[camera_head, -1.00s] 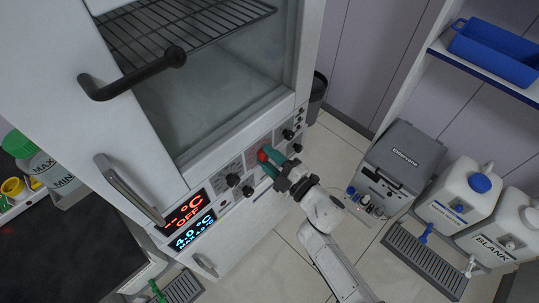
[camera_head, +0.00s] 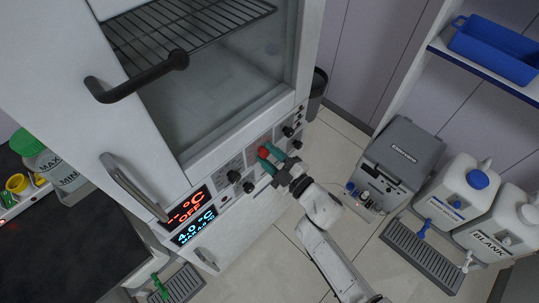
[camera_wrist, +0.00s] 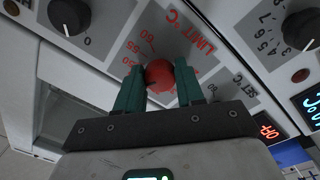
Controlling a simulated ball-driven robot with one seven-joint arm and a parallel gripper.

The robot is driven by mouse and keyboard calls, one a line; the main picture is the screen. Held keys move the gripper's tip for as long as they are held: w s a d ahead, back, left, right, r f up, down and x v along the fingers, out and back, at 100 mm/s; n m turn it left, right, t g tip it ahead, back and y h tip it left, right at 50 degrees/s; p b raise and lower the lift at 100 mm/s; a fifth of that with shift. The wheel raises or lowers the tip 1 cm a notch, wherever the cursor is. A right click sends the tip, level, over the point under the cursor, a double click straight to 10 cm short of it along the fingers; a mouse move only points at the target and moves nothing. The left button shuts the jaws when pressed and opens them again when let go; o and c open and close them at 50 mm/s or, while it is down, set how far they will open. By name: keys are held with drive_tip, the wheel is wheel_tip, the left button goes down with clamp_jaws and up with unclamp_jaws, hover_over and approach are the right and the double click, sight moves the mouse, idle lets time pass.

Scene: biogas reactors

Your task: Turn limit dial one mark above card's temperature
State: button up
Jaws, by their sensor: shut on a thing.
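The red limit dial (camera_wrist: 161,76) sits on the cabinet's control panel, next to the printed words LIMIT °C. It also shows in the head view (camera_head: 264,152). My gripper (camera_wrist: 160,88) has its two green fingers shut on the dial, one on each side; it shows in the head view too (camera_head: 268,160). Printed marks such as 60 and 50 show around the dial, but the fingers hide part of the scale, and I cannot tell where the dial points. The red display (camera_head: 186,210) reads OFF. I cannot make out any card with a temperature.
Black knobs (camera_wrist: 69,14) and (camera_wrist: 301,28) flank the dial on the panel. A blue display (camera_head: 195,227) reads 4.0 °C. A grey Elterians-like labelled box (camera_head: 402,155) and white jugs (camera_head: 465,190) stand at right.

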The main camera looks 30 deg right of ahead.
drive_tip(key=o, duration=1)
drive_tip(key=shift+o, duration=0.2)
drive_tip(key=shift+s, duration=0.1)
drive_tip(key=b+v, duration=0.2)
drive_tip(key=v, duration=0.8)
drive_tip(key=shift+s, duration=0.3)
drive_tip(key=shift+d, duration=0.2)
drive_tip(key=s+d+f+m+g+h, duration=0.2)
drive_tip(key=d+m+g+h, duration=0.2)
drive_tip(key=d+m, duration=0.1)
drive_tip(key=s+d+f+m+g+h, duration=0.2)
drive_tip(key=d+m+g+h, duration=0.1)
drive_tip(key=d+m+h, duration=0.2)
drive_tip(key=s+a+m+g+y, duration=0.1)
drive_tip(key=s+a+g, duration=0.1)
drive_tip(key=s+g, duration=0.3)
drive_tip(key=s+a+m+g+y, duration=0.2)
drive_tip(key=s+a+g, duration=0.1)
drive_tip(key=s, duration=0.7)
drive_tip(key=shift+s+a+r+m+g, duration=0.2)
drive_tip(key=shift+a+r+m+g, duration=0.1)
drive_tip(key=shift+g, duration=0.6)
